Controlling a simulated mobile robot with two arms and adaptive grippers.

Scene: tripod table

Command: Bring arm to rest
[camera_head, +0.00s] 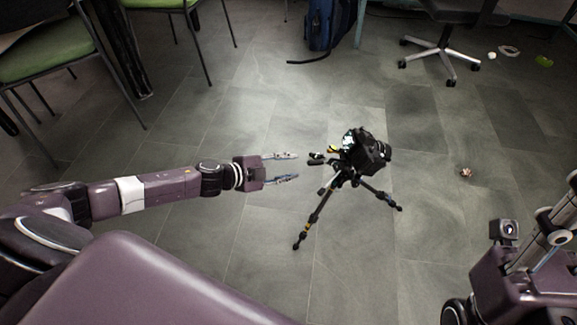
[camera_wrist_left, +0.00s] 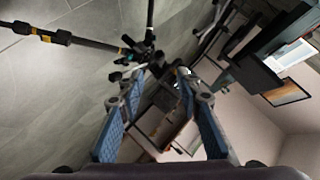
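My left arm (camera_head: 150,192) reaches out to the right over the floor in the head view. Its gripper (camera_head: 290,167) is open and empty, with the two fingers apart. In the left wrist view the blue-padded fingers (camera_wrist_left: 155,110) also stand apart with nothing between them. A black camera (camera_head: 368,152) sits on a small black tripod (camera_head: 318,212) just to the right of the fingertips; a small gap shows between them. The tripod legs (camera_wrist_left: 75,40) show at the top of the left wrist view.
Green chairs (camera_head: 50,48) stand at the upper left. A blue backpack (camera_head: 325,22) and an office chair (camera_head: 443,45) are at the back. Small litter (camera_head: 466,172) lies on the floor at the right. The tiled floor around the tripod is mostly clear.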

